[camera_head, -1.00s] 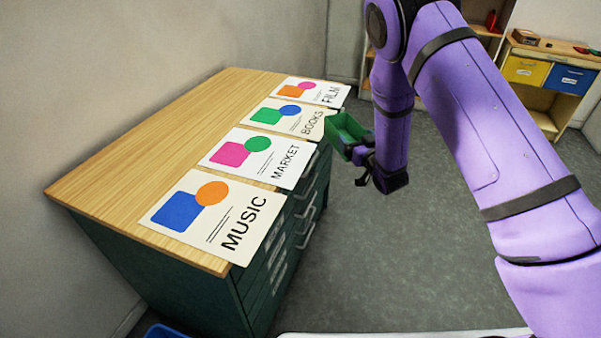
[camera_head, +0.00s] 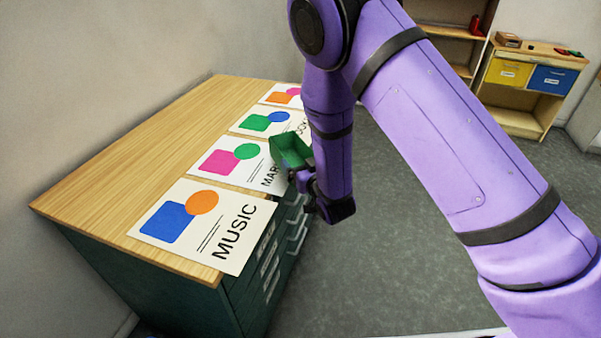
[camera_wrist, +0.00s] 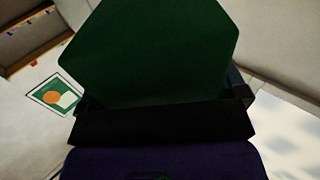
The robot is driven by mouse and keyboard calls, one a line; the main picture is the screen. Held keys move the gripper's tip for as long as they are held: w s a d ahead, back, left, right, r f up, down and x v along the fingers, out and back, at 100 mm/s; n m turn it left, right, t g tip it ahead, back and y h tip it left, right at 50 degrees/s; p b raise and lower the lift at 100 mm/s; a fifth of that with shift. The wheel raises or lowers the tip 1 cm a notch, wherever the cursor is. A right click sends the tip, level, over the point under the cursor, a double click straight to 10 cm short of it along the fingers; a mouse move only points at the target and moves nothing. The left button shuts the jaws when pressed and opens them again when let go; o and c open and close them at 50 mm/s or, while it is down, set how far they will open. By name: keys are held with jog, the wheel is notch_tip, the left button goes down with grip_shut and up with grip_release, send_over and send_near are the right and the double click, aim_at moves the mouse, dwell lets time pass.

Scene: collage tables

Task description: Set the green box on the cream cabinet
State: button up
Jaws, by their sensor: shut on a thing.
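The green box (camera_head: 290,150) is an open-topped box, held in front of the poster-covered drawer chest's right edge. My gripper (camera_head: 304,182) is shut on it, and the box looks tilted. In the wrist view the green box (camera_wrist: 150,55) fills the upper middle, with the dark gripper (camera_wrist: 165,122) across its lower edge. No clearly cream cabinet shows. A pale piece of furniture (camera_head: 590,125) is cut off at the right edge of the head view, and I cannot tell whether it is the cream cabinet.
A dark green drawer chest with a wooden top (camera_head: 120,170) stands at left, with several posters, such as the MUSIC poster (camera_head: 205,225), along its right side. A wooden shelf unit with yellow (camera_head: 508,73) and blue (camera_head: 553,79) drawers stands at the back right. Grey floor (camera_head: 390,240) lies between.

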jog(key=shift+s+a+f, duration=0.15)
jog(key=shift+f, duration=1.6)
jog(key=o, duration=0.6)
jog(key=shift+f, duration=0.1)
jog(key=shift+o, duration=0.2)
